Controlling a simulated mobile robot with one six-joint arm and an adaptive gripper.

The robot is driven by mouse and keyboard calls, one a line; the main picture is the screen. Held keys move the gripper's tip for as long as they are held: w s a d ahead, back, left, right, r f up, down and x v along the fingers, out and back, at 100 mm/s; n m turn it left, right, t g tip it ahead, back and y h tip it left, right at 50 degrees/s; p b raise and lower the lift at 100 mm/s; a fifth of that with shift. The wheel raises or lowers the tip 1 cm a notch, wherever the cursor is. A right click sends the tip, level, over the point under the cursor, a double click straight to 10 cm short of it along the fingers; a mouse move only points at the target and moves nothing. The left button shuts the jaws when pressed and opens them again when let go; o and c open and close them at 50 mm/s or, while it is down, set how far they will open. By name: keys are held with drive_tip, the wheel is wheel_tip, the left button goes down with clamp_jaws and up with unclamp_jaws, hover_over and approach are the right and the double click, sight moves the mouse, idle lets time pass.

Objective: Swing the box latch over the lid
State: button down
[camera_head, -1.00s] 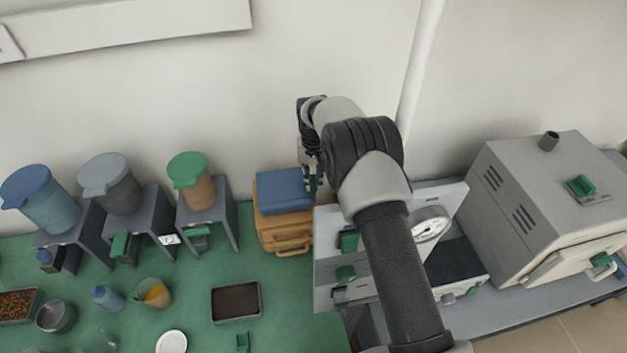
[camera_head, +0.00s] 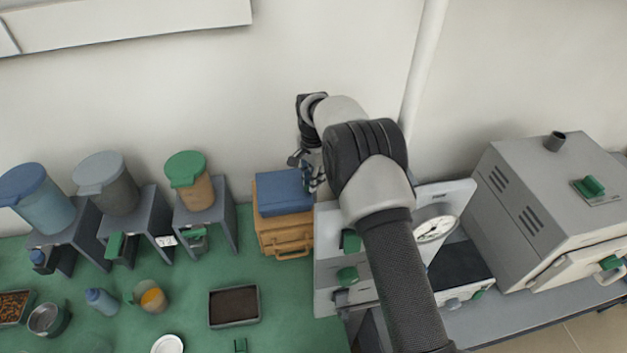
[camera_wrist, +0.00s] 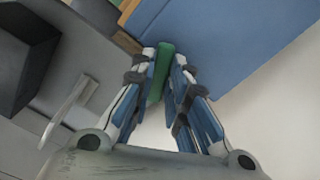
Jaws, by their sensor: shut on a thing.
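The box has a tan body (camera_head: 284,234) and a blue lid (camera_head: 283,190), which is down on the body. In the wrist view the lid (camera_wrist: 225,45) fills the upper right, with a strip of the tan body (camera_wrist: 127,10) at its left. The green latch (camera_wrist: 160,72) shows at the lid's edge, between my fingertips. My gripper (camera_wrist: 161,75) is shut on it. In the head view my gripper (camera_head: 314,178) is at the right side of the lid, and the latch is hidden there.
A white panel with a gauge (camera_head: 433,229) stands close right of the box, and a grey furnace (camera_head: 530,220) stands farther right. The wall is behind. Left are stands with a green-lidded container (camera_head: 188,172) and others. A dark-filled tray (camera_head: 234,306) lies in front.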

drive_tip(key=m, duration=0.5)
drive_tip(key=shift+w, duration=0.1)
drive_tip(key=shift+m, duration=0.3)
idle(0.4)
drive_tip(key=c, duration=1.6)
unclamp_jaws()
drive_tip(key=shift+o, duration=0.2)
wheel_tip(320, 180, up, 12)
